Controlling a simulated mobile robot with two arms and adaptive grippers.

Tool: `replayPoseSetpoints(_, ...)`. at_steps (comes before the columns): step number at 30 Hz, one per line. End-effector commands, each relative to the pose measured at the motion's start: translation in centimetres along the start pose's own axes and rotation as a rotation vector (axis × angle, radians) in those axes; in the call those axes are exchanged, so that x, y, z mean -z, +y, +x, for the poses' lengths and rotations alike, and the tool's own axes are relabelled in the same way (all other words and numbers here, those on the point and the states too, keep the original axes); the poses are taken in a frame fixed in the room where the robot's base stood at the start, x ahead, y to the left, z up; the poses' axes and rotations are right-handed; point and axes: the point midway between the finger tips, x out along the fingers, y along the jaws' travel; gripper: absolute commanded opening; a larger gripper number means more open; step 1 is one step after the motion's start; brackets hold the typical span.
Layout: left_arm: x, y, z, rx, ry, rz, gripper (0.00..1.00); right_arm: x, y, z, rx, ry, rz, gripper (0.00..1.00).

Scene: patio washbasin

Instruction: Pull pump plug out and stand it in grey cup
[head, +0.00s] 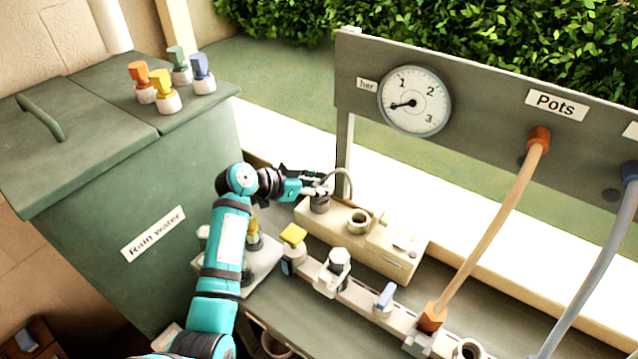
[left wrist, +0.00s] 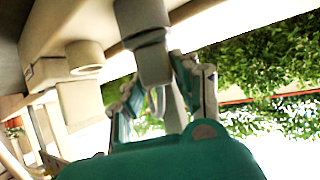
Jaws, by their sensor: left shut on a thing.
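My left gripper (head: 316,187) is shut on the grey pump plug (head: 321,203) at the left end of the cream pump block (head: 385,243). A grey cable loops up from the plug. In the left wrist view my left gripper (left wrist: 162,100) has its fingers on either side of the grey plug body (left wrist: 153,66). The plug is in line with a round grey piece at the block, and I cannot tell if it is fully seated. An open round socket (head: 359,221) stands beside it. My right gripper is out of view.
A manifold (head: 338,284) with yellow, white and blue taps runs in front of the block. An orange hose (head: 490,225) rises to the panel (head: 500,105), which carries a dial (head: 414,101). The green rain water bin (head: 130,230) stands left, with several coloured fittings on its lid.

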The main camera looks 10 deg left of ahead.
Motion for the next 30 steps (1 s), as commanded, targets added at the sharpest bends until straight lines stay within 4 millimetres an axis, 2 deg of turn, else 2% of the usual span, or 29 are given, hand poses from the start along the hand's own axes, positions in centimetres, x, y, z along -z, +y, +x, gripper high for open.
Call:
replayPoseSetpoints(2,-0.2,0.0,0.1,0.0,0.0,0.0,0.0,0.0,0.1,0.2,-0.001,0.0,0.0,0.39)
replayPoseSetpoints(3,-0.1,0.0,0.1,0.0,0.001,0.0,0.34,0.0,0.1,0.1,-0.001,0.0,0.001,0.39)
replayPoseSetpoints(4,-0.1,0.0,0.1,0.0,0.0,0.0,0.38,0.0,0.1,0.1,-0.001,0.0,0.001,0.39)
replayPoseSetpoints(14,-0.1,0.0,-0.2,0.001,-0.001,-0.001,0.38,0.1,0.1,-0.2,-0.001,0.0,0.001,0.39)
replayPoseSetpoints(30,0.0,0.0,-4.6,0.001,-0.001,-0.002,0.38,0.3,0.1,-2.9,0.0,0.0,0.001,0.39)
